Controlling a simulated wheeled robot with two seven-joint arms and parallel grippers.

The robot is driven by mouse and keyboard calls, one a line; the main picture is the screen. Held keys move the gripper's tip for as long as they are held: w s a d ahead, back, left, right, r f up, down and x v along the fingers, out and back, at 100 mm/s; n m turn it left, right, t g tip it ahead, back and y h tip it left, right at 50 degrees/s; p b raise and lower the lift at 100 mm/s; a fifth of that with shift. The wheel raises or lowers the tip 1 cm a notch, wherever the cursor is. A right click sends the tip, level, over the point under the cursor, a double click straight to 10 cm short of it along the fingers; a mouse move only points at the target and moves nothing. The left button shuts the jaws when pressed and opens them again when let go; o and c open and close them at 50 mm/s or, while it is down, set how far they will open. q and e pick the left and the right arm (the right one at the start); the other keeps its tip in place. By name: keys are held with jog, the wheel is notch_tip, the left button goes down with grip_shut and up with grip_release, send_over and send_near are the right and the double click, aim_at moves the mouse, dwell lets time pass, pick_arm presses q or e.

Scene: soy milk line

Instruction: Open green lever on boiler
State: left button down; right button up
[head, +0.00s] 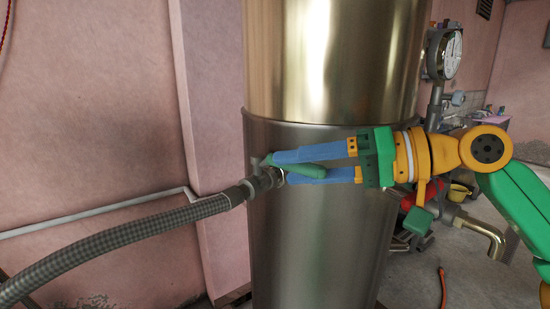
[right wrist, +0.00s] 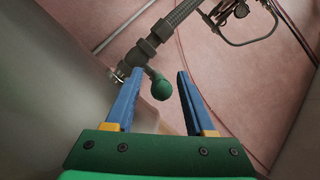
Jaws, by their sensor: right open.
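The boiler (head: 315,240) is a tall shiny metal cylinder in the middle of the head view. A green lever (head: 310,170) sits on a valve at its left side, where a hose joins. In the right wrist view the lever's rounded green end (right wrist: 160,89) shows between the two blue fingers. My right gripper (head: 281,168) is open, with one finger above the lever and one below it in the head view. I cannot tell whether either finger touches it. My left gripper is not in view.
A grey ribbed hose (head: 130,245) runs from the valve to the lower left. A pressure gauge (head: 451,54) on a pipe stands right of the boiler. Another green handle (head: 418,221) shows below my right arm. A pink wall (head: 90,100) is behind.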

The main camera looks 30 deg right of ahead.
jog(key=shift+p+x, duration=0.6)
jog(key=shift+x, duration=0.6)
jog(key=shift+w+a, duration=0.25)
jog(key=shift+d, duration=0.1)
grip_shut()
